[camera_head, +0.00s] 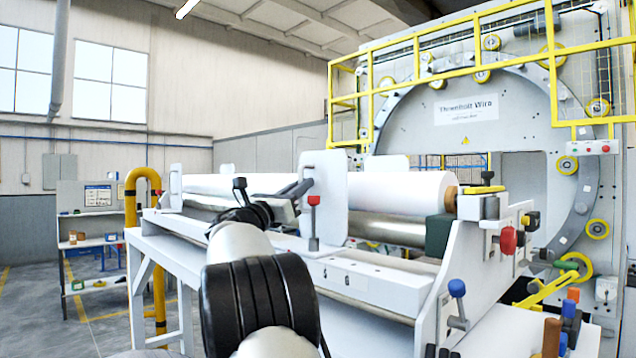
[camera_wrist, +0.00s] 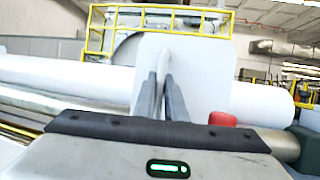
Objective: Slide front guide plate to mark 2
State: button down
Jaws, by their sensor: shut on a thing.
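The front guide plate (camera_head: 328,185) is an upright white plate on the rail in front of the white roll; it also fills the middle of the wrist view (camera_wrist: 205,65). My gripper (camera_head: 302,190) reaches it from the left. In the wrist view, my gripper's dark fingers (camera_wrist: 165,88) are closed on a thin white fin on the plate's face. A red-topped clamp (camera_head: 313,200) stands at the plate's foot; its red knob (camera_wrist: 222,119) shows right of the fingers. The rail (camera_head: 375,279) carries small dark marks right of the plate, too small to read surely.
The white roll (camera_head: 400,190) lies behind the plate, above a metal roller (camera_head: 390,228). Another white plate (camera_head: 175,186) stands at the roll's left end. An end bracket with a red knob (camera_head: 508,240) and a blue-knobbed lever (camera_head: 457,288) stand at the right.

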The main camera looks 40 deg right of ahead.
jog(key=w, duration=0.6)
jog(key=shift+w+a, duration=0.15)
jog(key=shift+a, duration=0.15)
jog(key=c, duration=2.1)
grip_release()
jog(key=b+v, duration=0.6)
jog(key=v, duration=1.1)
jog(key=shift+a, duration=0.2)
jog(key=shift+d+f, duration=0.1)
